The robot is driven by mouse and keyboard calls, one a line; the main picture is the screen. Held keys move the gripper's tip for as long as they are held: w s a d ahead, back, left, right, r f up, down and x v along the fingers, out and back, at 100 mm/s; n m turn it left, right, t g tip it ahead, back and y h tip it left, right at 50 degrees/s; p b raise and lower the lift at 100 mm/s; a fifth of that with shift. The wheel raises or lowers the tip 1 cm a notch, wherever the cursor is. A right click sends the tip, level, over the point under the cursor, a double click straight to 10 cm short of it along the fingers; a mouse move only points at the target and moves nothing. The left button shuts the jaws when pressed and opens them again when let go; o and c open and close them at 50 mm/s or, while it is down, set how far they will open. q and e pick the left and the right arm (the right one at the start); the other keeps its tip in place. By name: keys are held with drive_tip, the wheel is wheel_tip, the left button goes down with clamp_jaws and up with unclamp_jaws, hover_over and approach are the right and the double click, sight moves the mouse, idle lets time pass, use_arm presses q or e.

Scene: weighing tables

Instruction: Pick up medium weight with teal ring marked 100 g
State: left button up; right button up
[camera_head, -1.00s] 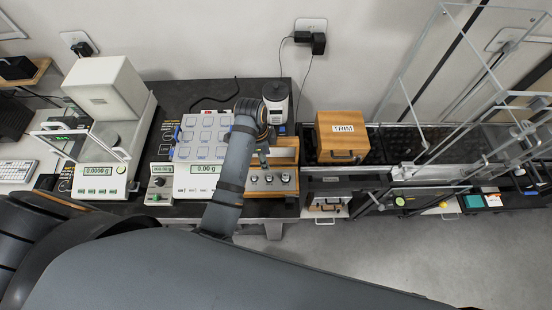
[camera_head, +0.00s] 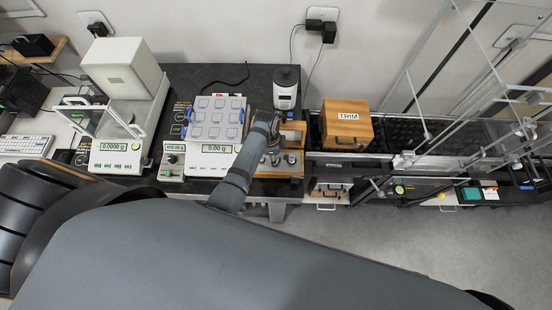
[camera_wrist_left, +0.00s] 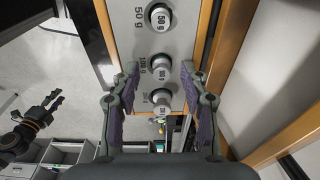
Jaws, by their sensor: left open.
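In the left wrist view my left gripper (camera_wrist_left: 159,70) is open, its two fingers spread to either side of the row of weights. The middle metal weight (camera_wrist_left: 161,64), whose label seems to read 100 g, lies between the fingertips in the picture, apart from both. I cannot make out a teal ring. In the head view the weights (camera_head: 276,159) stand on the wooden rack (camera_head: 265,174), and my left arm hides the gripper.
A dark gripper (camera_wrist_left: 48,105), seemingly my right one, shows over the floor in the left wrist view. A wooden edge (camera_wrist_left: 225,60) runs beside the weights.

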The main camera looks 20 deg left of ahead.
use_arm(q)
drive_tip(key=shift+w+f, duration=0.1)
drive_tip(key=shift+f, duration=0.05)
drive_tip(key=c, duration=0.6)
clamp_jaws()
use_arm(e)
drive_tip(key=shift+a, duration=0.25)
drive_tip(key=shift+s, duration=0.15)
